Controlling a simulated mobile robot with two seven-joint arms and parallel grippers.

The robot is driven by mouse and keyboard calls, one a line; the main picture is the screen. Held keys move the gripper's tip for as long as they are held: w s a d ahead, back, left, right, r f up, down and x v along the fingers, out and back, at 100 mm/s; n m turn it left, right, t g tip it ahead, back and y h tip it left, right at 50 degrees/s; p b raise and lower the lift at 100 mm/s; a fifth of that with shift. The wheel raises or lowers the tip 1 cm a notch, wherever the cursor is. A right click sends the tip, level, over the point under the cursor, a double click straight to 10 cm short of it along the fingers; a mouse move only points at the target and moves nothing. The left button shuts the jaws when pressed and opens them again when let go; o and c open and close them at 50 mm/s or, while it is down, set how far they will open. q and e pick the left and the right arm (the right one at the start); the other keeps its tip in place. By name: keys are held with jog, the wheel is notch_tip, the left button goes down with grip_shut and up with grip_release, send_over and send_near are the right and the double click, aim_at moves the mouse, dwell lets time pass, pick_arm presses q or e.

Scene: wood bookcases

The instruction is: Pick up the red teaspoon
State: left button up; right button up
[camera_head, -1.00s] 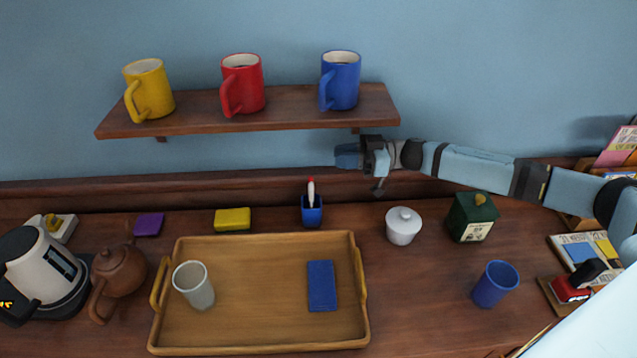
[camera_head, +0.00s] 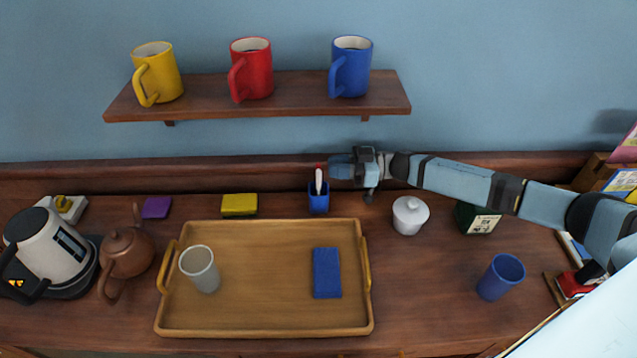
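The teaspoon (camera_head: 318,181) stands upright in a small blue holder (camera_head: 318,204) behind the tray; its top end is red and a pale part shows below it. Its lower part is hidden in the holder. My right gripper (camera_head: 335,167) comes in from the right, just beside the teaspoon's top, with its fingertips pointing left towards it. I cannot tell whether the fingers touch the teaspoon or how far apart they are. My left gripper is not in view.
A white lidded pot (camera_head: 409,216) stands below my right arm. A shelf (camera_head: 265,107) with yellow, red and blue mugs is above. A yellow sponge (camera_head: 239,204) lies left of the holder.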

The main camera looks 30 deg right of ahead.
jog(key=x, duration=0.4)
jog(key=shift+d, duration=0.1)
grip_shut()
jog(key=shift+r, duration=0.1)
